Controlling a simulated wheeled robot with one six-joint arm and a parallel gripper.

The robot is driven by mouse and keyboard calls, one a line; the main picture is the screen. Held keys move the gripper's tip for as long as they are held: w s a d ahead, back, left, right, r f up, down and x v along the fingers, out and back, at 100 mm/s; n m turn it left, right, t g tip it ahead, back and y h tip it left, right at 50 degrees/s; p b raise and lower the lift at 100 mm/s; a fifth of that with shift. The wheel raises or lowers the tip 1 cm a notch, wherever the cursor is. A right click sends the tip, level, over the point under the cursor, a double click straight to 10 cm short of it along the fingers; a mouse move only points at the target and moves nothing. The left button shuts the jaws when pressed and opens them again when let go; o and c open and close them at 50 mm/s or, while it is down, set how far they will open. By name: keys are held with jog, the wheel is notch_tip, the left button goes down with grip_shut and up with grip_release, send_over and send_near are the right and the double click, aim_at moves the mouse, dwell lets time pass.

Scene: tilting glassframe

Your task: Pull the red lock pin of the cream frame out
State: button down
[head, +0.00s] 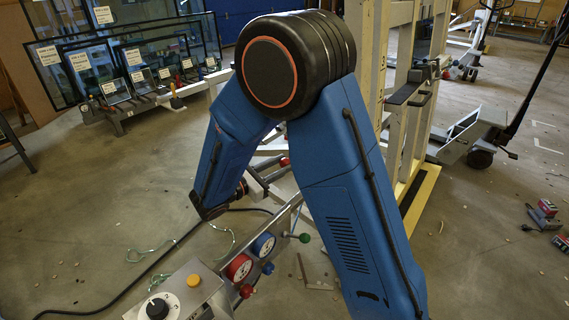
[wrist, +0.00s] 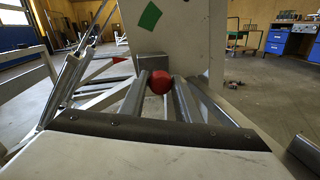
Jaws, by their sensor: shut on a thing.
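In the wrist view the red ball-shaped knob of the lock pin (wrist: 160,82) sits between the tips of two metal fingers. My gripper (wrist: 159,84) is shut on it. A cream upright of the frame (wrist: 182,35) with a green patch rises just behind the knob, with a grey block beside it. The pin's shaft is hidden behind the knob, so I cannot tell how deep it sits. In the head view a red knob (head: 284,162) shows beside my arm, near the cream frame (head: 400,130). My arm hides part of that area.
A control box (head: 180,290) with red and blue dials stands at the front, left of my arm. A black cable (head: 150,265) and green cord lie on the floor. Glass panes (head: 130,65) stand at the back left. A pallet truck (head: 470,135) stands to the right.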

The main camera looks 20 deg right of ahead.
jog(key=shift+s, duration=0.1)
jog(key=c, duration=1.4)
grip_release()
jog(key=shift+a, duration=0.2)
jog(key=shift+o, duration=0.2)
jog(key=v, duration=1.7)
jog(key=shift+s+a, duration=0.2)
